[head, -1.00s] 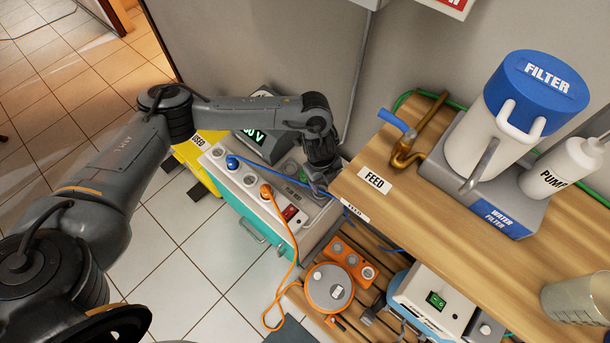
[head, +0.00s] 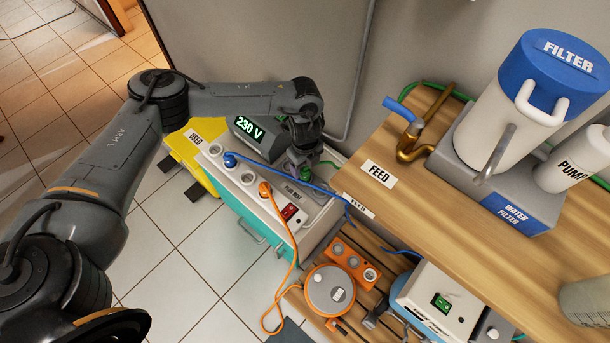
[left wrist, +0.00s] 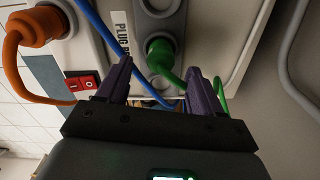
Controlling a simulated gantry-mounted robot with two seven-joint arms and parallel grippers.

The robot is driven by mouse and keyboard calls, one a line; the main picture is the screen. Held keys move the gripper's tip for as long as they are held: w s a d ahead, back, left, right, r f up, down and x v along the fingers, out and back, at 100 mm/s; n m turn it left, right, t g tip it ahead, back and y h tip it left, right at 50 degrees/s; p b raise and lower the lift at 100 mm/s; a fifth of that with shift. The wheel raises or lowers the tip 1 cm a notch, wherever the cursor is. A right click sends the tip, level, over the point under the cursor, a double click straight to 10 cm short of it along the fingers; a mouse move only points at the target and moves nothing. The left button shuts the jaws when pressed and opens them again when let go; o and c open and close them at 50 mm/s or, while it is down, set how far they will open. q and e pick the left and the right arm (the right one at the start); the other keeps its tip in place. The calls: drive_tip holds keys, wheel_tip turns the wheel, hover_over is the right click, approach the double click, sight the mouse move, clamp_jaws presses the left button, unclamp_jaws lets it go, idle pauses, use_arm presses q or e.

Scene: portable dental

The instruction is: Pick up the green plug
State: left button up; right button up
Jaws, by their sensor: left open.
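The green plug (left wrist: 165,56) sits in a round grey socket by the PLUG REST label in the left wrist view, its green cable trailing off to the right. My left gripper (left wrist: 158,80) is open, and in that view the plug shows in the gap between its two fingertips. I cannot tell whether the fingers touch it. In the head view my left gripper (head: 306,172) points down over the rest panel, and the arm mostly hides the plug. A bit of green cable (head: 329,164) shows beside it. My right gripper is not in view.
A blue cable (left wrist: 125,58) passes close by the left finger. An orange plug (left wrist: 37,25) and a red switch (left wrist: 82,83) are to the left. The 230 V display (head: 250,130) stands behind the socket strip. The wooden FEED shelf (head: 420,195) is right of the gripper.

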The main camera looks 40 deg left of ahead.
sight(305, 170)
use_arm(q)
wheel_tip(305, 170, down, 4)
drive_tip(key=b, duration=0.3)
drive_tip(key=shift+f, duration=0.25)
drive_tip(key=shift+c, duration=0.7)
drive_tip(key=shift+a, duration=0.1)
drive_tip(key=c, duration=1)
drive_tip(key=shift+r, duration=0.15)
